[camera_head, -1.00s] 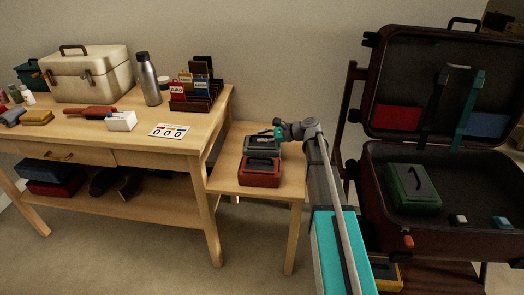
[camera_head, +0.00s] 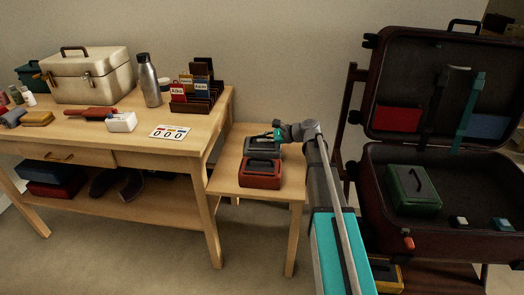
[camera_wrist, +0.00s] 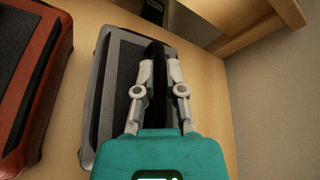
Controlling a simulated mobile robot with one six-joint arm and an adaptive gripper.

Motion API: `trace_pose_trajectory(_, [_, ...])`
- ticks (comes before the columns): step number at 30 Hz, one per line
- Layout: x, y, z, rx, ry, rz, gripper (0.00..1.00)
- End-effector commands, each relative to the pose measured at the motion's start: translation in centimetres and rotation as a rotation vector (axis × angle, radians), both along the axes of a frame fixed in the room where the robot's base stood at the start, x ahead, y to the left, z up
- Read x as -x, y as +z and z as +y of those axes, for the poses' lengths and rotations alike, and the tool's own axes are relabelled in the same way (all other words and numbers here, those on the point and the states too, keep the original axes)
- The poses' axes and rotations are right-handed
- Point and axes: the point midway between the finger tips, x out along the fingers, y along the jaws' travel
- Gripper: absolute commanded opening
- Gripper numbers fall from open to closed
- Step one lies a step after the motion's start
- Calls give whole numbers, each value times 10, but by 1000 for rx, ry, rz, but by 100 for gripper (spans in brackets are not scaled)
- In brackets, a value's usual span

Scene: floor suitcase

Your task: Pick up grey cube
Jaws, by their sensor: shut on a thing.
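The grey cube (camera_head: 259,150) is a soft grey case with a dark top panel and a black handle strip. It rests on the small wooden side table (camera_head: 226,183), just behind a red cube (camera_head: 260,174). In the wrist view the grey cube (camera_wrist: 117,88) lies under my gripper (camera_wrist: 160,66). The two pale fingers are closed around the black handle on its top. In the head view my gripper (camera_head: 272,136) reaches over the grey cube from the right. The fingertips are partly hidden there.
The red cube sits close beside the grey one. An open dark suitcase (camera_head: 440,235) stands at the right, holding a green cube (camera_head: 413,192). A long desk (camera_head: 90,135) with a toolbox, a bottle and a card rack stands at the left.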

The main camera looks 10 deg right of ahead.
Motion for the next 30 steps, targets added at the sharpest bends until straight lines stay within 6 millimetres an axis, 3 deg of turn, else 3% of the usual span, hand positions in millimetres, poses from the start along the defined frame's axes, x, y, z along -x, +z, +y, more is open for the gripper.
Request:
trace_pose_trajectory(17, [0, 8, -1, -1, -1, 0, 0])
trace_pose_trajectory(30, [7, 46, -7, -1, -2, 0, 0])
